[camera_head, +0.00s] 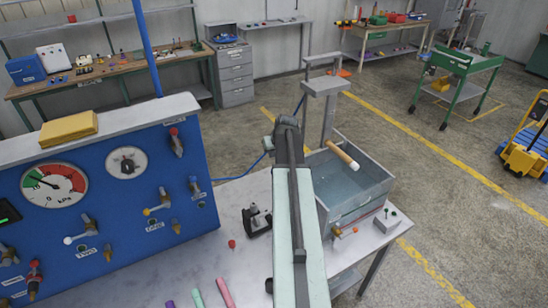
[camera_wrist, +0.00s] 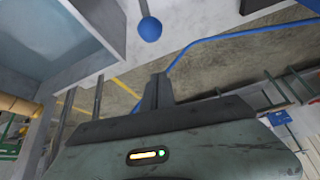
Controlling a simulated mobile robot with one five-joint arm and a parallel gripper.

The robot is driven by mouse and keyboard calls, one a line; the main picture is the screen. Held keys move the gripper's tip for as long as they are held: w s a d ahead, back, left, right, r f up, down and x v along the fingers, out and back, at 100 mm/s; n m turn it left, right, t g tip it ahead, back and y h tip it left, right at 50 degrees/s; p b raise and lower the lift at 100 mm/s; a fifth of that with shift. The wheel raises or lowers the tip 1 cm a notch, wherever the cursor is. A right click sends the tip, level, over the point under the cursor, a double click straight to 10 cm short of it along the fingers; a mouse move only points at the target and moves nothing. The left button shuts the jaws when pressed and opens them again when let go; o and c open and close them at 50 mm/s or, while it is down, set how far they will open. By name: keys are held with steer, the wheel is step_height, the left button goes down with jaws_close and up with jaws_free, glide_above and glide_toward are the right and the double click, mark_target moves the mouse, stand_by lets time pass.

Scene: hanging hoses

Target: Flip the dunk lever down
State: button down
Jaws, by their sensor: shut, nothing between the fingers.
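A short rod with a blue ball knob (camera_wrist: 150,29) shows at the top of the wrist view, by the tank's wall; it looks like the dunk lever, but I cannot be sure. My arm hides that spot in the head view. A grey water tank (camera_head: 378,193) stands on the bench, with a grey post frame (camera_head: 328,87) behind it and a tan cylinder (camera_head: 343,155) slanting over the water. My gripper (camera_wrist: 157,92) is shut and empty, with its dark fingers apart from the knob in the picture. In the head view my gripper (camera_head: 287,125) is left of the tank.
A blue panel (camera_head: 130,215) with gauges and valves stands at the left. A blue hose (camera_wrist: 235,35) runs near the knob. A black fixture (camera_head: 257,220) and a small grey box (camera_head: 385,222) sit on the bench. Several coloured tubes lie at the bench's front.

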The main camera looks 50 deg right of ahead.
steer(key=b+x, duration=0.3)
steer(key=x, duration=0.2)
steer(key=s+a, duration=0.1)
steer(key=s, duration=0.1)
steer(key=s+a, duration=0.1)
steer(key=s, duration=0.1)
steer(key=shift+a+r, duration=0.1)
steer(key=shift+a, duration=0.05)
